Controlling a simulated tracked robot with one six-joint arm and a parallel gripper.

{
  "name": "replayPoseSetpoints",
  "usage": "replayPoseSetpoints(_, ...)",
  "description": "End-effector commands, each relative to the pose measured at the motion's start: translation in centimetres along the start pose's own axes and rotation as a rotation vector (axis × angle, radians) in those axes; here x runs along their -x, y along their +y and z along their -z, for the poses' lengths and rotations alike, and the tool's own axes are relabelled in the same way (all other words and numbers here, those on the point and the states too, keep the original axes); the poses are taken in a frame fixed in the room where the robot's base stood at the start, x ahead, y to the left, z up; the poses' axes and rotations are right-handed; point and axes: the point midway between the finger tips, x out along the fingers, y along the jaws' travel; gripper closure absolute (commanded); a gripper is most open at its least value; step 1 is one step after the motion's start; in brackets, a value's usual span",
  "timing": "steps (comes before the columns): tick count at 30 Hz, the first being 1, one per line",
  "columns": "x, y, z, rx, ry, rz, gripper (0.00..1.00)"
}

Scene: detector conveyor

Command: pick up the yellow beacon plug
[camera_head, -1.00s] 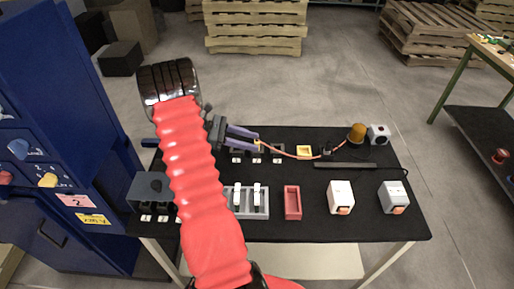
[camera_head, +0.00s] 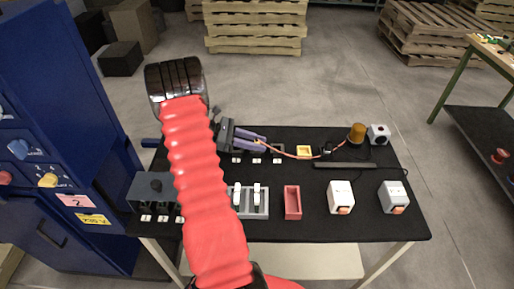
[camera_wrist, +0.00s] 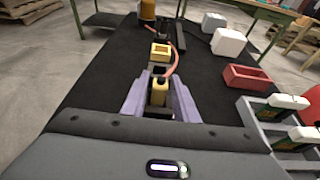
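The yellow beacon plug (camera_wrist: 158,93) stands between my gripper's two purple fingers in the wrist view. An orange-red cable (camera_head: 290,153) runs from it towards the orange beacon (camera_head: 356,132) at the back right of the black table. My gripper (camera_head: 264,146) is open at the table's back left, with one finger on each side of the plug. It also shows in the wrist view (camera_wrist: 158,88). I cannot tell whether either finger touches the plug. In the head view the fingers mostly hide the plug. A yellow square socket (camera_wrist: 160,53) lies just beyond it.
A dark bar (camera_head: 345,165) lies right of the yellow socket. A blue cabinet (camera_head: 50,120) is at the left.

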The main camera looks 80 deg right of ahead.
Motion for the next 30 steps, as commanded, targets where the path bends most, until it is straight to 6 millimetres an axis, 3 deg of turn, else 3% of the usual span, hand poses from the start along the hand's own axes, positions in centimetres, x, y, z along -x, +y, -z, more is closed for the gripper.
replayPoseSetpoints(11, 0.0, 0.0, 0.0, 0.000, 0.000, 0.000, 1.00)
replayPoseSetpoints(23, 0.1, 0.0, -0.3, -0.001, 0.000, 0.000, 1.00)
replayPoseSetpoints(30, 1.0, 0.0, -2.6, -0.003, 0.001, -0.001, 1.00)
